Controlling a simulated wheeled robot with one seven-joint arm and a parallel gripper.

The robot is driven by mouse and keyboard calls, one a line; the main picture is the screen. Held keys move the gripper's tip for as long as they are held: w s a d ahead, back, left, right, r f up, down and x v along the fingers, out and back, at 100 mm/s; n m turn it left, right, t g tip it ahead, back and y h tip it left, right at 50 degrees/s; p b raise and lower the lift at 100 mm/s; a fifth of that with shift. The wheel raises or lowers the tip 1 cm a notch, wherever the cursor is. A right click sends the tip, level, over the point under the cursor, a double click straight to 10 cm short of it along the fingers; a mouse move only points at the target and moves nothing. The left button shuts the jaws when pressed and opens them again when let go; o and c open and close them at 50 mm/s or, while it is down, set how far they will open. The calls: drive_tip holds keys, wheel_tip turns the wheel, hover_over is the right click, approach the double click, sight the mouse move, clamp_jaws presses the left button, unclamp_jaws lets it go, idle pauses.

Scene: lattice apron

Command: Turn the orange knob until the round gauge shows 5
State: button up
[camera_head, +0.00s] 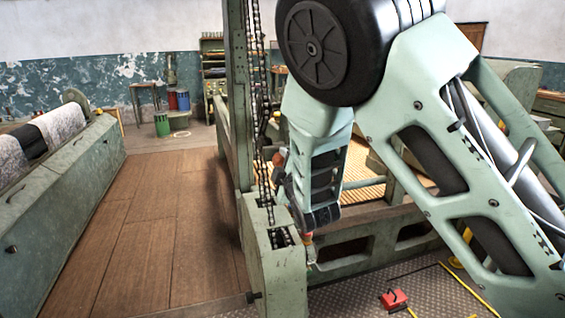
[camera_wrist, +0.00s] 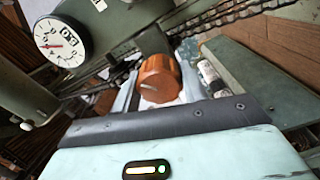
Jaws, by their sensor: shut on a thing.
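The orange knob (camera_wrist: 158,78) is in the upper middle of the wrist view, close in front of my gripper (camera_wrist: 157,92). My gripper is shut on the knob; its pale fingers show partly at the knob's sides. The needle points to the left side of the tilted dial. A small number window is on the face; its digits are too small to read surely. In the head view my gripper (camera_head: 309,237) reaches down beside the green machine frame (camera_head: 277,275).
Chains (camera_head: 262,120) hang along a green post just left of my arm. A green bench (camera_head: 75,165) with rolls stands at the left, beyond a clear wooden floor (camera_head: 165,225). A red box (camera_head: 394,300) lies on the metal floor at the front right.

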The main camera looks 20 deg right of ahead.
drive_tip(key=shift+n, duration=0.6)
drive_tip(key=o, duration=1)
